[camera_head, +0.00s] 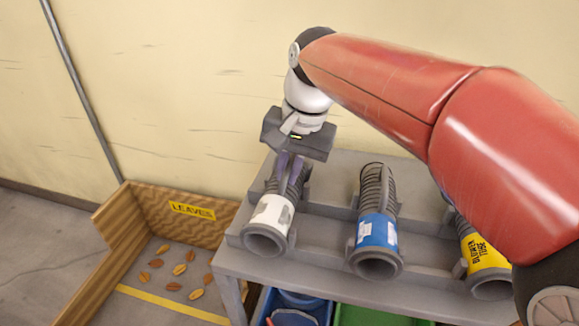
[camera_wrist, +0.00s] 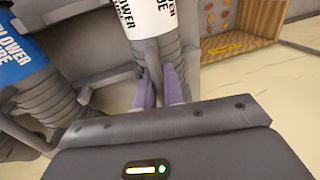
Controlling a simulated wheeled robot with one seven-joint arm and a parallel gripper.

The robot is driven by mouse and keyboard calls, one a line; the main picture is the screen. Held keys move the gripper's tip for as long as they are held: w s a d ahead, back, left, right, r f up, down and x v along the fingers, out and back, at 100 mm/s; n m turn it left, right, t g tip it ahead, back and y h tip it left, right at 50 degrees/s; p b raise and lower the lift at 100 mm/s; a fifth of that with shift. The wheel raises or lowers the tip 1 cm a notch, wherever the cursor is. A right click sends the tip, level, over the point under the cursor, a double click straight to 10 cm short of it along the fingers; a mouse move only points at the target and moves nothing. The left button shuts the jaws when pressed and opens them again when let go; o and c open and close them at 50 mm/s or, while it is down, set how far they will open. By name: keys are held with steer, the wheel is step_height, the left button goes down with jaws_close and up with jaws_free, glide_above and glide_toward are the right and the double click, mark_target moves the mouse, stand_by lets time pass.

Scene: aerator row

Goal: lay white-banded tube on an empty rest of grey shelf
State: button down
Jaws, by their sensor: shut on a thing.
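The white-banded tube (camera_head: 271,214) is a grey ribbed tube at the left end of the grey shelf (camera_head: 322,243), its open mouth facing the front. It also shows at the top of the wrist view (camera_wrist: 150,18).
A blue-banded tube (camera_head: 376,230) lies on the middle rest and a yellow-banded tube (camera_head: 484,254) on the right, partly behind my arm. A blue bin (camera_head: 293,304) and a green bin (camera_head: 370,317) are below. A wooden bay marked LEAVES (camera_head: 175,199) stands left.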

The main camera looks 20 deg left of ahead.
steer(key=shift+s+f, duration=0.1)
steer(key=shift+f, duration=0.65)
steer(key=c, duration=1.4)
jaws_free()
steer(key=shift+c, duration=0.2)
steer(key=shift+a, duration=0.1)
